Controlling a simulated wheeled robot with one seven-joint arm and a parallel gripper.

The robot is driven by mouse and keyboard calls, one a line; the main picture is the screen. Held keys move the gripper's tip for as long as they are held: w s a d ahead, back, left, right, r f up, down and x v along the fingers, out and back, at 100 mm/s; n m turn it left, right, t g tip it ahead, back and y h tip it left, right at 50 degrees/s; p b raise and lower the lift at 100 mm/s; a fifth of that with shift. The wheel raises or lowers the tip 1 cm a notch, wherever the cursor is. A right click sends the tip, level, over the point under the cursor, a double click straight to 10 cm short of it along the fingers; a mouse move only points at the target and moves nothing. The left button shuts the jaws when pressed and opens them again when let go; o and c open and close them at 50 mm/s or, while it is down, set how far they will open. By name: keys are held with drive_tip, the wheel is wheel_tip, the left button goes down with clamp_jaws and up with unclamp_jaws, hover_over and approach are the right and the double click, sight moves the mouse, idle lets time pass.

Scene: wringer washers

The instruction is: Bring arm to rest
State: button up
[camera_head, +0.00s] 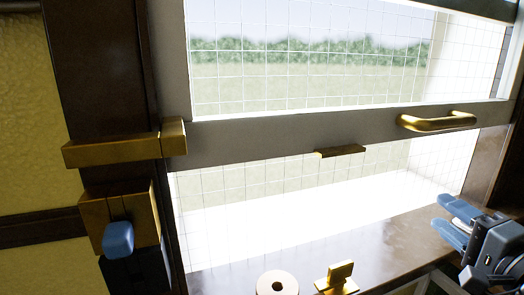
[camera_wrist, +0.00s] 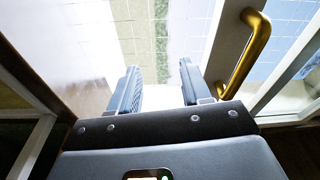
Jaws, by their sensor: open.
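My gripper (camera_head: 446,216) is at the lower right of the head view, over the dark sill. Its two blue-grey fingers point left and are apart. In the wrist view, the fingers of my gripper (camera_wrist: 158,74) also stand apart with nothing between them. The brass handle (camera_head: 437,122) on the sash's bottom rail is above my gripper in the head view. In the wrist view the handle (camera_wrist: 246,55) lies to the right of the fingers, outside them. A narrow gap seems to part them; whether they touch is hard to tell.
The sash window (camera_head: 300,135) has an opening under its bottom rail. A dark sill (camera_head: 330,250) runs below, with brass fittings (camera_head: 338,278) at its front. A brass bracket (camera_head: 125,148) and a box with a blue knob (camera_head: 118,238) are on the left post.

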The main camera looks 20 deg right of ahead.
drive_tip(key=s+a+f+n+g+h, duration=0.1)
drive_tip(key=s+a+f+n+g, duration=0.35)
drive_tip(key=s+a+f, duration=0.85)
drive_tip(key=s+a+n+y, duration=0.1)
drive_tip(key=s+a+n, duration=0.3)
drive_tip(key=s+n, duration=0.2)
drive_tip(key=s+a+n+t+y, duration=0.1)
drive_tip(key=s+a+n, duration=0.4)
drive_tip(key=s, duration=0.5)
drive_tip(key=shift+s+a+f+n+y, duration=0.35)
drive_tip(key=shift+n+y, duration=0.15)
drive_tip(key=shift+n, duration=0.45)
